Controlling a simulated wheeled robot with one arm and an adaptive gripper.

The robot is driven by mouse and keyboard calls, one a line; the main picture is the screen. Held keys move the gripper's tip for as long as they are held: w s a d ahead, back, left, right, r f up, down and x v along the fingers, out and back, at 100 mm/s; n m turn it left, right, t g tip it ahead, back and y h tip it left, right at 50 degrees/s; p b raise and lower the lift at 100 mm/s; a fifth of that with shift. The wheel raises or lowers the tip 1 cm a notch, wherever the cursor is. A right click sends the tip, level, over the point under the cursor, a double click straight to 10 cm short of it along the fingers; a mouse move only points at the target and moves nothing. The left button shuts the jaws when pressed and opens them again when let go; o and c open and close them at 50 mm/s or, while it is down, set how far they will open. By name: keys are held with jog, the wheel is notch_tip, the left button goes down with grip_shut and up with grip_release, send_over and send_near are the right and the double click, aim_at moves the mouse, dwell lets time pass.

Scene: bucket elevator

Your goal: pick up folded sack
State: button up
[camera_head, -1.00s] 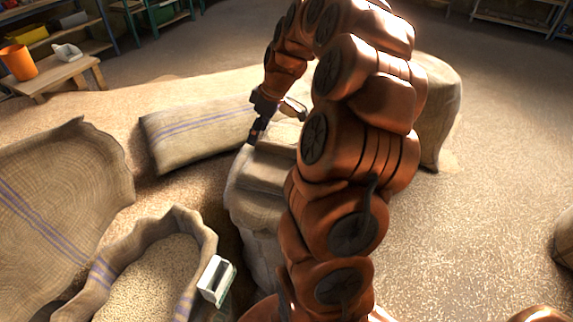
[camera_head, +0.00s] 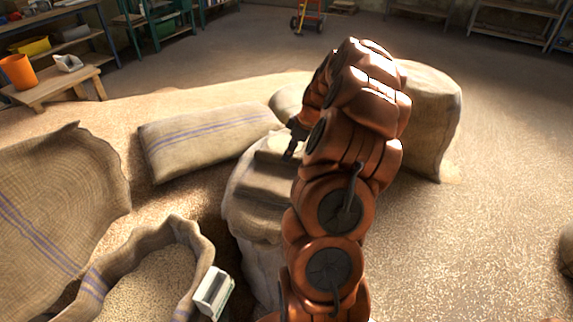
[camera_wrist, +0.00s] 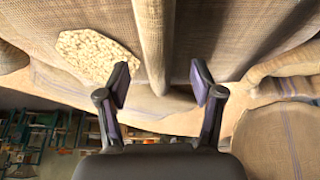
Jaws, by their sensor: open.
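Folded sacks of tan burlap (camera_head: 268,185) lie in stepped layers on top of a standing bulky sack (camera_head: 252,258), just left of my arm in the head view. My gripper (camera_head: 293,144) is at their far right edge, partly hidden behind my arm. In the wrist view my gripper (camera_wrist: 160,82) has its two dark fingers spread, with a gap between them. A rounded burlap fold (camera_wrist: 154,45) reaches down toward this gap. I cannot tell whether the fingers touch it, or which layer it belongs to.
An open sack of grain (camera_head: 155,285) with a pale scoop (camera_head: 213,292) at its rim stands front left. A full striped sack (camera_head: 205,135) lies behind. A tall sack (camera_head: 425,120) stands right of my arm.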

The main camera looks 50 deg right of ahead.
jog(key=x, duration=0.3)
jog(key=shift+w+f, duration=0.1)
jog(key=shift+f, duration=0.15)
grip_shut()
dwell(0.4)
